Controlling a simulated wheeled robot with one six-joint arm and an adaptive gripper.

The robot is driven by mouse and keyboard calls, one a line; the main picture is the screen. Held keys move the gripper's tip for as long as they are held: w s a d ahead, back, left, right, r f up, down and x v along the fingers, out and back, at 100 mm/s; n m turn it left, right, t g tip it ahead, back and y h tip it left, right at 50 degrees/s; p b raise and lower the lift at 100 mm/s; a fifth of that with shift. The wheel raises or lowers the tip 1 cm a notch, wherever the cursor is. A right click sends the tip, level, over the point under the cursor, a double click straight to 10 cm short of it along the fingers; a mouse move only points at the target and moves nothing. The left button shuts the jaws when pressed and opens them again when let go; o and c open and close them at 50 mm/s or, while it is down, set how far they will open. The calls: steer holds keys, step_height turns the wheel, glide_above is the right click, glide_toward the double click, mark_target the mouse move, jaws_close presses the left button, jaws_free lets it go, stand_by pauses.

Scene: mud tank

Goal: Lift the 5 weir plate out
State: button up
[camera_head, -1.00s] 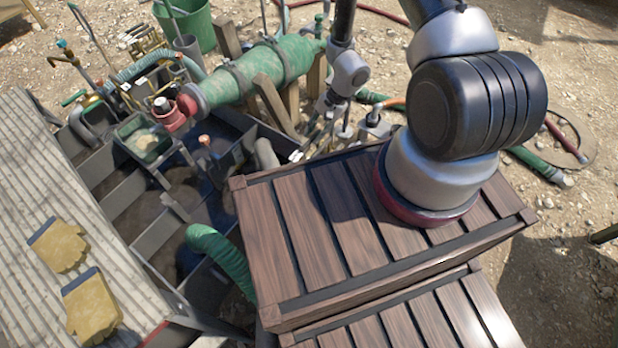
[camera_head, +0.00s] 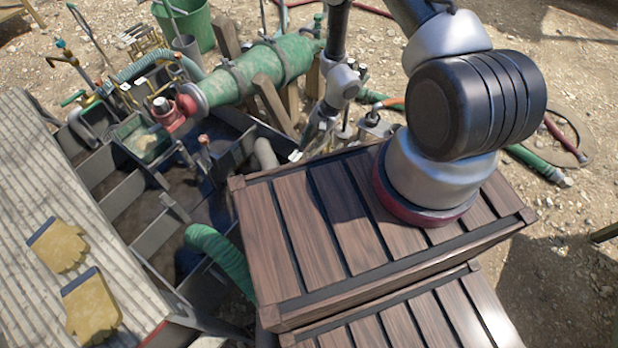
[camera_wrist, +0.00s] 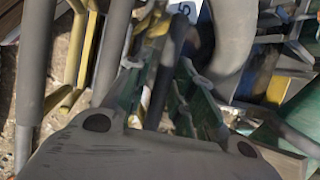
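A white tag marked 5 (camera_wrist: 184,10) shows at the top of the wrist view, beyond my fingertips. The plate it belongs to cannot be made out clearly. My gripper (camera_wrist: 162,72) has its two fingers apart, with a dark narrow bar showing in the gap between them; I see no contact with it. In the head view my forearm reaches down behind the wooden crate, and the gripper itself is hard to make out there. The grey mud tank (camera_head: 133,190) with its dividers lies to the left of the crate.
A green pipe (camera_head: 270,68) crosses behind the tank on wooden posts. A green hose (camera_head: 218,250) runs into the tank beside the wooden crate (camera_head: 300,220). Yellow gloves (camera_head: 90,305) lie on the slatted boards. Grey pipes (camera_wrist: 232,45) crowd close around my gripper.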

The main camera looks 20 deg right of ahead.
jaws_close()
stand_by(0.5)
step_height(320, 180, up, 18)
steer(key=shift+r, duration=0.25)
stand_by(0.3)
